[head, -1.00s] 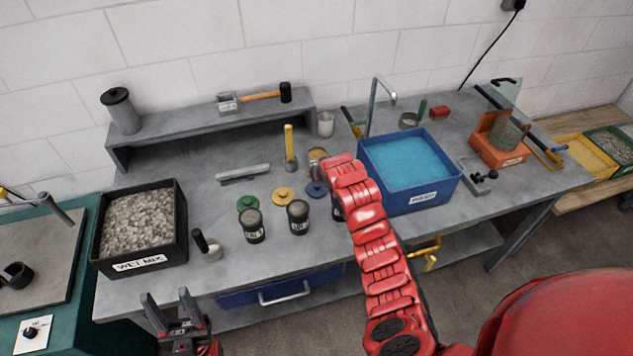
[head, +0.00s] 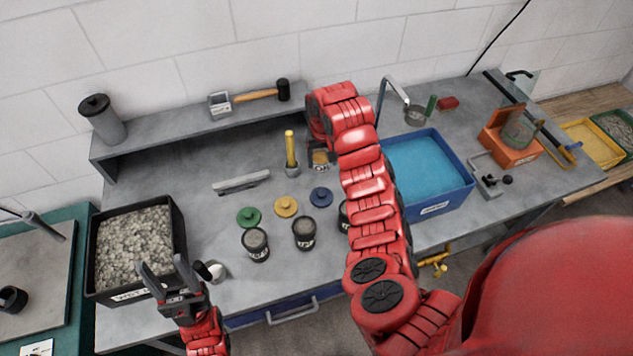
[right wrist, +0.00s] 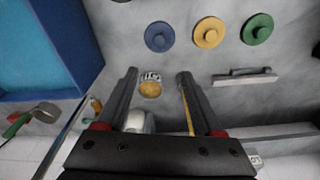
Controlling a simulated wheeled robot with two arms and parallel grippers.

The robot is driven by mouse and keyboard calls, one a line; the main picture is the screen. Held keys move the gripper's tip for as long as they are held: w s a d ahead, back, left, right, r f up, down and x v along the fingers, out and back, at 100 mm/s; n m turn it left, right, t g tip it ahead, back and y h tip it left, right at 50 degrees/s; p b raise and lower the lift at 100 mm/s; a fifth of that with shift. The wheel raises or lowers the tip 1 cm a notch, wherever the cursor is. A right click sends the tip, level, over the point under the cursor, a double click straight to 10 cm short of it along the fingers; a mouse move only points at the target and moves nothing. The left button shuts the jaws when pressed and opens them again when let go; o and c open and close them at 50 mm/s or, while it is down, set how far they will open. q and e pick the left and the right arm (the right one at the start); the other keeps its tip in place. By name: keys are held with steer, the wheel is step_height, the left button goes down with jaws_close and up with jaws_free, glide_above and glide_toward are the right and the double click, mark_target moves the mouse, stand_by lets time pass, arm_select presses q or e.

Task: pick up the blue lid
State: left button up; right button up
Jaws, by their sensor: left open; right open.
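The blue lid (head: 321,197) lies flat on the grey bench, at the right end of a row with a yellow lid (head: 286,206) and a green lid (head: 249,217). In the right wrist view the blue lid (right wrist: 159,36) shows its round knob, beyond the fingertips and apart from them. My right gripper (right wrist: 157,73) is open, with a can with a yellowish top (right wrist: 150,90) seen between its fingers. In the head view my right arm mostly hides that gripper. My left gripper (head: 163,268) is open and empty in front of the black gravel box (head: 180,235).
Two labelled dark cups (head: 256,245) (head: 304,233) stand in front of the lids; another is partly behind my right arm. A blue water tub (head: 460,190) stands right. A yellow-handled tool (head: 290,150) stands upright behind the lids, and a grey trowel-like bar (head: 241,182) lies left of it.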

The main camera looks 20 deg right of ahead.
steer(key=b, duration=0.9)
glide_above(322, 193)
step_height(322, 193, down, 11)
steer(key=shift+s+a+r, duration=0.1)
steer(key=shift+s+a, duration=0.05)
steer(key=shift+f+b, duration=0.65)
steer(key=shift+f, duration=0.15)
steer(key=shift+f+b, duration=0.45)
steer(key=shift+f, duration=0.1)
step_height(322, 193, down, 3)
steer(key=shift+r+p, duration=0.15)
steer(key=shift+p, duration=0.9)
steer(key=shift+f, duration=0.3)
jaws_close()
